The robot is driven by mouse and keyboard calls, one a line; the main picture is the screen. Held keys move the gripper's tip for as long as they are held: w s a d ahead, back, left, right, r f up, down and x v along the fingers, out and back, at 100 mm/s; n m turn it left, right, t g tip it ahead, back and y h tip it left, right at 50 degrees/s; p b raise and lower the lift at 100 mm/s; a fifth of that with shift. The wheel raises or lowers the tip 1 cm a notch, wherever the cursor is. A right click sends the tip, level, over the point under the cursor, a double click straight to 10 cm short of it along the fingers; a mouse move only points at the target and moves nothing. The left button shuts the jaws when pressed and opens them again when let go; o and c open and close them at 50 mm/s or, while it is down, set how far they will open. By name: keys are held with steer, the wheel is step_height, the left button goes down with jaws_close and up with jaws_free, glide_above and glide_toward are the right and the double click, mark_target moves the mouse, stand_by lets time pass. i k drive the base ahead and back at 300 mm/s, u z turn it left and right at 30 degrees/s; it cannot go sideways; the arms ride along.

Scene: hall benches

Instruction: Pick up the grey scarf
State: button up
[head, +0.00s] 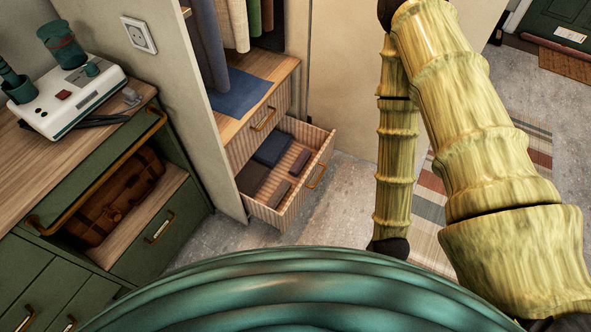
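No single thing is clearly the grey scarf. A grey-blue cloth (207,42) hangs at the left of the open wardrobe, its top cut off by the frame. The open lower drawer (312,172) holds a dark blue-grey folded cloth (272,149), a dark grey-brown folded cloth (252,178) and small dark bundles (300,162). Which of these is the scarf I cannot tell. My arm runs down the right side of the view, apart from the drawer. My gripper is out of view.
A blue cloth (242,93) lies on the wooden ledge above the drawers. A green cabinet (160,255) at left bears a white appliance (68,100) and holds a brown case (115,200). Grey floor (335,200) is clear right of the drawer; a striped rug (430,205) lies beyond.

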mark_target(275, 202)
steer(key=u, duration=3.3)
steer(key=k, duration=1.05)
steer(key=z, duration=2.1)
